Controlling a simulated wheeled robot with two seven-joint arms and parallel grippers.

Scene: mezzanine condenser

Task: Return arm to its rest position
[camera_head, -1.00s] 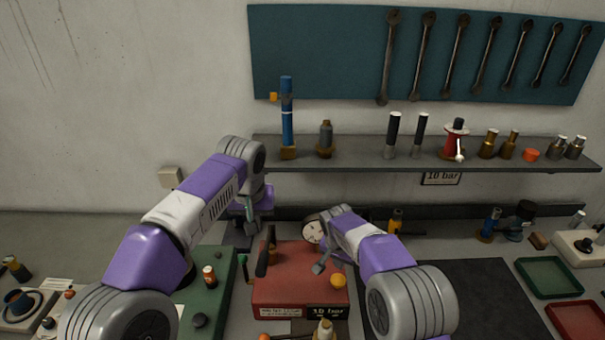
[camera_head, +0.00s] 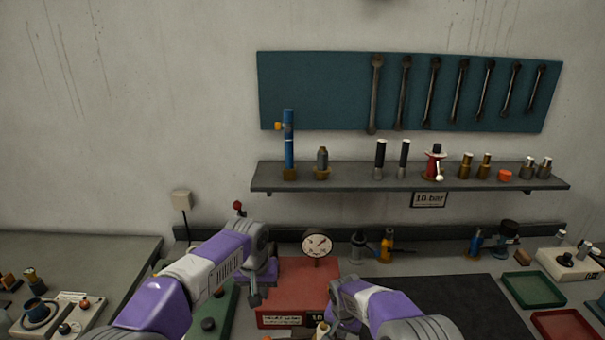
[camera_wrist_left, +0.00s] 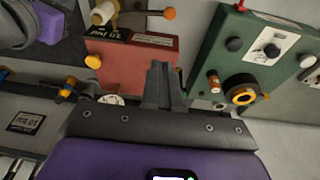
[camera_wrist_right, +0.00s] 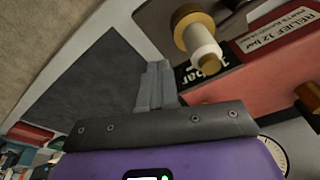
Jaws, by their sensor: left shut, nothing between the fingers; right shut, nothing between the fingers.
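My left arm (camera_head: 215,265) reaches in from the left in the head view, its gripper (camera_head: 255,297) at the left edge of the red box (camera_head: 300,272). In the left wrist view its fingers (camera_wrist_left: 163,78) are closed together and empty, seen between the red box and the green box (camera_wrist_left: 255,50). My right arm (camera_head: 375,303) comes in from the lower right, over the red box's right side; its gripper is hard to make out there. In the right wrist view its fingers (camera_wrist_right: 156,82) are together and empty, next to the red box and a brass-and-white fitting (camera_wrist_right: 198,38).
A dial gauge (camera_head: 317,243) stands at the back of the red box. A shelf (camera_head: 410,187) with bottles and fittings hangs behind. A dark mat (camera_head: 455,300) is clear on the right, with green (camera_head: 533,289) and red (camera_head: 565,325) trays beyond.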

